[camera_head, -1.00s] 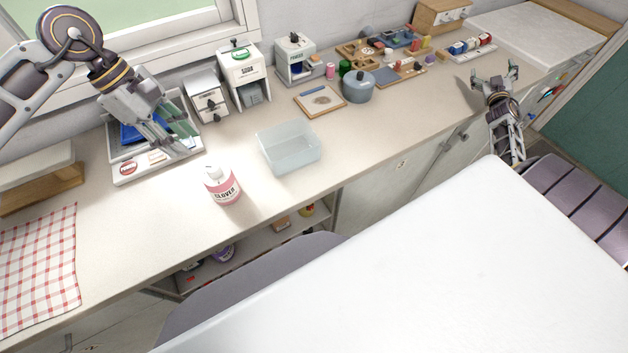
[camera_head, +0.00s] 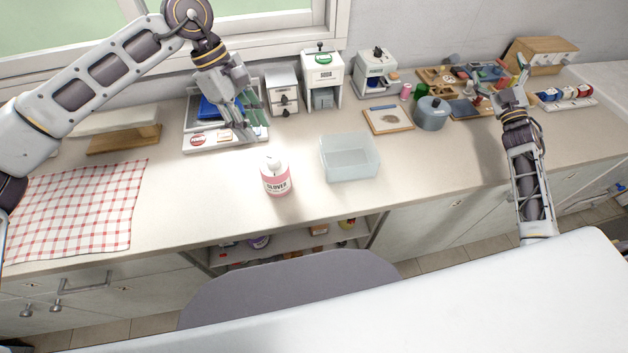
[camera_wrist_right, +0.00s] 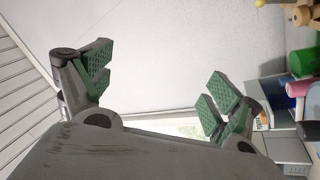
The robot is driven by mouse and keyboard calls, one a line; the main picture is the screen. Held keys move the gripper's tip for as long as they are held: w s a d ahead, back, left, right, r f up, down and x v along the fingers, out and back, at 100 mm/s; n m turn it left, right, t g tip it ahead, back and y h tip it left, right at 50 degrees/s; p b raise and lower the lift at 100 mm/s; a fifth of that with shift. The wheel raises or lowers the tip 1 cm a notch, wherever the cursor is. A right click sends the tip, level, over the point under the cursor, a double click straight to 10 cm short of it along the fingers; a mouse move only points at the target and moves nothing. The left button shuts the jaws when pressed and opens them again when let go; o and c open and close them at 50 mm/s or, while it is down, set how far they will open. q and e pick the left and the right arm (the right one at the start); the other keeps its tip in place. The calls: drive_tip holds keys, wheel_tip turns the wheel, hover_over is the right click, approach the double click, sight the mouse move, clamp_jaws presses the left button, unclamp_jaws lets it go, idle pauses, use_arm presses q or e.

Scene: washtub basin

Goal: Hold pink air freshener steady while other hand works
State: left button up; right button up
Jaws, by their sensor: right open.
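A pink and white bottle (camera_head: 275,178) with a white cap stands upright near the counter's front edge in the head view; it looks like the pink air freshener. Its label seems to read "GLOVER". My left gripper (camera_head: 243,118) hangs behind it and to its left, over the white tray, pointing down. It looks open and empty and is apart from the bottle. My right gripper (camera_head: 503,82) is far to the right, raised over the counter. In the right wrist view its green-padded fingers (camera_wrist_right: 160,85) are wide apart with nothing between them.
A clear bin (camera_head: 350,170) stands just right of the bottle. White dispensers (camera_head: 322,85), a blue-grey pot (camera_head: 431,118) and a board (camera_head: 388,121) stand farther back. A checkered cloth (camera_head: 80,210) lies at left. The counter left of the bottle is clear.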

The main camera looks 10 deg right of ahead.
drive_tip(key=w+a+r+n+t+y, duration=0.1)
drive_tip(key=a+r+n+y, duration=0.35)
drive_tip(key=a, duration=0.55)
drive_tip(key=w+a+r+n+t+y, duration=0.1)
drive_tip(key=a+r+n+y, duration=0.3)
drive_tip(key=a, duration=0.6)
drive_tip(key=n+g+y, duration=0.5)
drive_tip(key=n+y, duration=0.1)
drive_tip(key=n, duration=1.7)
hover_over(275, 173)
drive_tip(key=d, duration=0.6)
wheel_tip(275, 173, down, 14)
drive_tip(key=s+f+g+h, duration=0.1)
drive_tip(key=s+f, duration=0.2)
drive_tip(key=s+f+n+g+h, duration=0.1)
drive_tip(key=s+f, duration=0.2)
drive_tip(key=s+f+n+h, duration=0.1)
drive_tip(key=s+f+h, duration=0.1)
drive_tip(key=s+f, duration=0.1)
drive_tip(key=shift+s+f+g, duration=0.3)
drive_tip(key=shift+f+g, duration=0.1)
drive_tip(key=shift+f, duration=0.05)
drive_tip(key=shift+w+a, duration=0.1)
drive_tip(key=shift+x, duration=6.8)
